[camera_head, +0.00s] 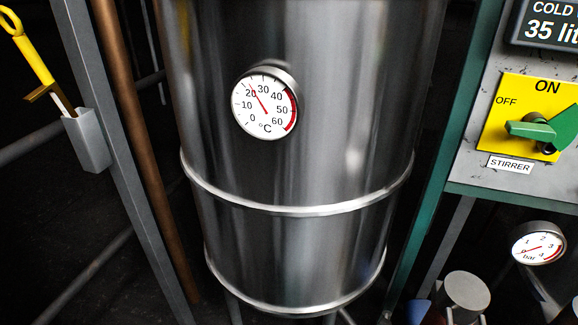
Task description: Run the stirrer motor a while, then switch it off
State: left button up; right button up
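The stirrer switch (532,130) is a green handle on a yellow plate (503,122) at the right edge. The plate reads OFF at its upper left and ON at its top. The light green bar of the handle lies nearly level, its left end below the OFF word. A darker green part at its right is cut by the picture's edge, so I cannot tell the setting for sure. A STIRRER label (510,164) sits below the plate. The stirrer motor is not in view. Neither of my grippers is in view.
A steel vessel (300,180) with a temperature dial (264,105) fills the middle. A display (546,28) sits above the switch, a pressure gauge (539,246) below. A yellow-handled tool (30,50) stands in a grey holder (88,140) at left, beside a copper pipe (130,130).

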aim_at(561, 130)
jog(key=z, duration=1.3)
jog(key=l+u, duration=0.1)
jog(key=u, duration=0.25)
jog(key=l+u, duration=0.1)
jog(key=u, duration=0.2)
jog(key=l+u, duration=0.3)
jog(key=l, duration=0.2)
jog(key=k+l+u, duration=0.1)
jog(key=l+u, duration=0.15)
jog(key=l, duration=0.25)
jog(key=k+l, duration=0.1)
jog(key=l, duration=0.3)
jog(key=l+u, duration=0.1)
jog(key=l, duration=0.3)
jog(key=k+l, duration=0.15)
jog(key=l, duration=0.25)
jog(key=k+l, duration=0.1)
jog(key=l, duration=0.35)
jog(key=u, duration=0.05)
